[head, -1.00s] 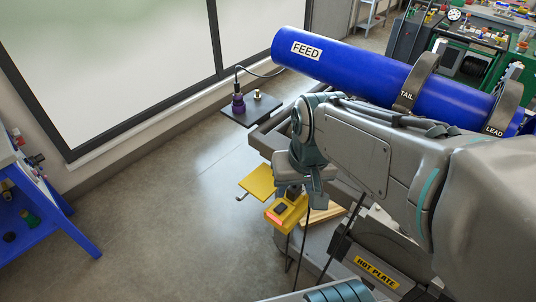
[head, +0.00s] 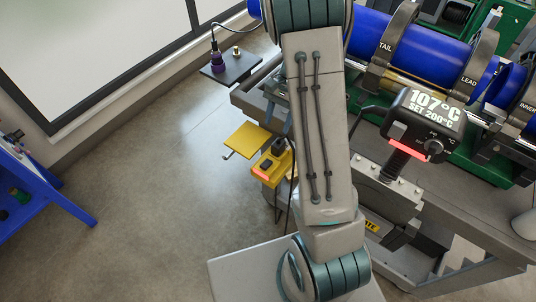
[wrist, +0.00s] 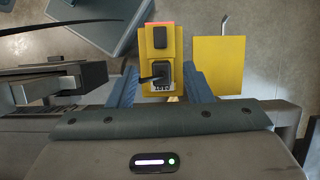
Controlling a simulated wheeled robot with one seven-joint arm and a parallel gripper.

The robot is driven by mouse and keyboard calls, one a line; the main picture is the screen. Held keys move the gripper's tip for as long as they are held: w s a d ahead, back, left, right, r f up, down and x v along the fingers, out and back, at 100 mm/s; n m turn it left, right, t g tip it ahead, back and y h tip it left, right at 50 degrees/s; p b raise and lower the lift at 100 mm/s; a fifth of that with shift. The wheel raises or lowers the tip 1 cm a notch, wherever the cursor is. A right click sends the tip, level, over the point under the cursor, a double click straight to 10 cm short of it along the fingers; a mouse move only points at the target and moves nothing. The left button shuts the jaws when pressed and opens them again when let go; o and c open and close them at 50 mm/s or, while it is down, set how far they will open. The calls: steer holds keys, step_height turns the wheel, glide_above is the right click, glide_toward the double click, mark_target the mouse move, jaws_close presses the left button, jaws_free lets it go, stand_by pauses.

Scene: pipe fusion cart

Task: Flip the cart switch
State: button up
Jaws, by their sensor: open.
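The cart switch unit is a yellow box (head: 272,165) on the cart's left side in the head view, with a glowing red strip at its near end. In the wrist view the same yellow box (wrist: 147,50) carries a dark rocker (wrist: 160,36) beside the red strip. A larger black piece like a plug (wrist: 162,73) sits nearer me, above a small white label. My gripper (wrist: 164,75) is open and empty. Its two blue fingers lie on either side of the box in the picture; I cannot tell the height gap. In the head view my arm hides the gripper.
A yellow plate (head: 248,141) juts out beside the box; it also shows in the wrist view (wrist: 218,66). A black heater unit (head: 425,125) reads 107°C, set 200°C. A blue pipe (head: 440,55) lies in clamps. The floor (head: 150,190) at left is clear.

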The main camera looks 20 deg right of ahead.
mark_target(267, 162)
steer(key=x, duration=0.5)
steer(key=p+x, duration=0.1)
steer(key=x, duration=0.8)
steer(key=shift+w+d+f, duration=0.25)
steer(key=shift+f, duration=0.2)
